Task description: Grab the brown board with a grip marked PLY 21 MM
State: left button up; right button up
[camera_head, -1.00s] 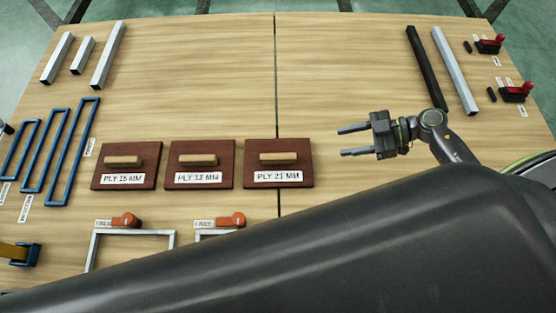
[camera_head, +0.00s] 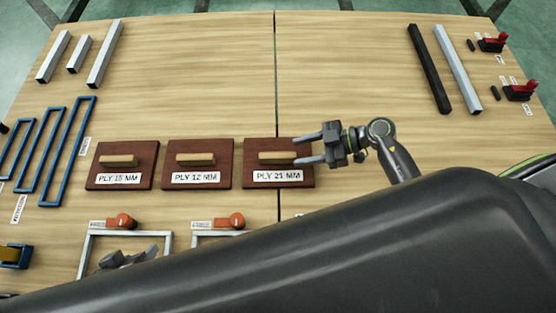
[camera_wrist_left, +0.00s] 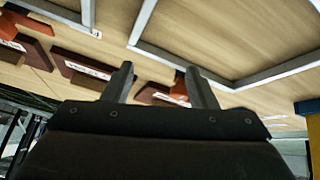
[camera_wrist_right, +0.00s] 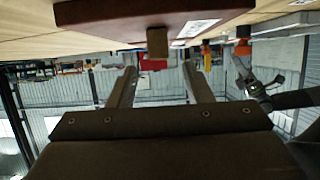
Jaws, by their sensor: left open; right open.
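The brown board marked PLY 21 MM (camera_head: 278,178) lies flat on the table, the rightmost of three alike boards, with a light wooden grip (camera_head: 277,158) on top. My right gripper (camera_head: 301,152) is open and comes from the right, its fingertips at the right end of that grip. In the right wrist view the board (camera_wrist_right: 130,14) is at the top, and the grip (camera_wrist_right: 157,42) shows end-on in line with the gap between the open fingers (camera_wrist_right: 157,75). My left gripper (camera_wrist_left: 160,75) is open and empty; in the head view it shows partly above the near metal frame.
Boards marked PLY 12 MM (camera_head: 196,179) and PLY 15 MM (camera_head: 121,180) lie to the left. Orange-handled clamps (camera_head: 236,221) and grey metal frames (camera_head: 84,255) are at the near side. Blue frames lie far left, metal bars at the back.

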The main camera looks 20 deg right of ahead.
aim_at(284, 155)
jog(key=b+x, duration=0.1)
jog(key=x, duration=0.3)
jog(key=shift+a, duration=0.15)
jog(key=shift+w+a+f, duration=0.1)
jog(key=shift+a+f, duration=0.05)
jog(key=shift+a, duration=0.15)
pick_arm(q)
jog(key=w+a+r+t+y, duration=0.1)
jog(key=w+a+r+t, duration=0.1)
jog(key=w+r+t, duration=0.3)
jog(key=shift+w+r, duration=0.3)
jog(key=shift+w, duration=0.85)
pick_arm(e)
grip_shut()
